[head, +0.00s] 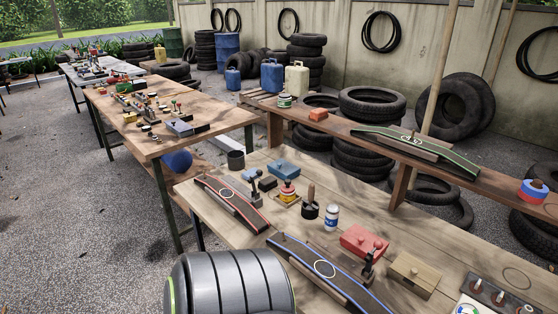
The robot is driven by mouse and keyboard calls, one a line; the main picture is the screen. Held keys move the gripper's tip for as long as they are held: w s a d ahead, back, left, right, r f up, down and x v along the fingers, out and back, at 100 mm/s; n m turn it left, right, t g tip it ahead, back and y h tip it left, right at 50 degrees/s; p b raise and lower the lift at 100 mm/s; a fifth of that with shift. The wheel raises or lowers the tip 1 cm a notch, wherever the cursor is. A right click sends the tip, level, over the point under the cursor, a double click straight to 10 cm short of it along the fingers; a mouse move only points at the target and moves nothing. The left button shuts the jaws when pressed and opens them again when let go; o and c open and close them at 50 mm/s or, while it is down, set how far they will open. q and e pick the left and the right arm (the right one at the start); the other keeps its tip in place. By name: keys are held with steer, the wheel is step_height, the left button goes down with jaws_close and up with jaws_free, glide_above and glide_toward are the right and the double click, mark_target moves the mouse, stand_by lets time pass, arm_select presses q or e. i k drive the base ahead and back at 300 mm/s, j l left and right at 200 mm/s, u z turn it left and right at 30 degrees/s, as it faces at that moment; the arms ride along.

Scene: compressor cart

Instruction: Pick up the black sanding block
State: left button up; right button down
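A small dark block (268,184), perhaps the black sanding block, lies on the near wooden table (335,192). It sits just in front of a blue box (284,168) and beside a dark upright clamp-like tool (255,187). It is small in the head view, so I cannot make out its details. Neither of my grippers shows in the head view.
Around it are a red-edged curved board (232,203), a red-and-yellow stacked piece (288,192), a black pot with a brush (310,207) and a white-blue can (332,217). A blue-edged board (330,273) and red box (364,241) lie nearer.

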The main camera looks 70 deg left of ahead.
mark_target(266, 184)
steer(key=u, duration=2.4)
steer(key=i+j+z, duration=0.15)
steer(key=j, duration=0.25)
steer(key=j+z, duration=0.1)
steer(key=j, duration=0.3)
steer(key=i+j+z, duration=0.15)
steer(key=j, duration=0.3)
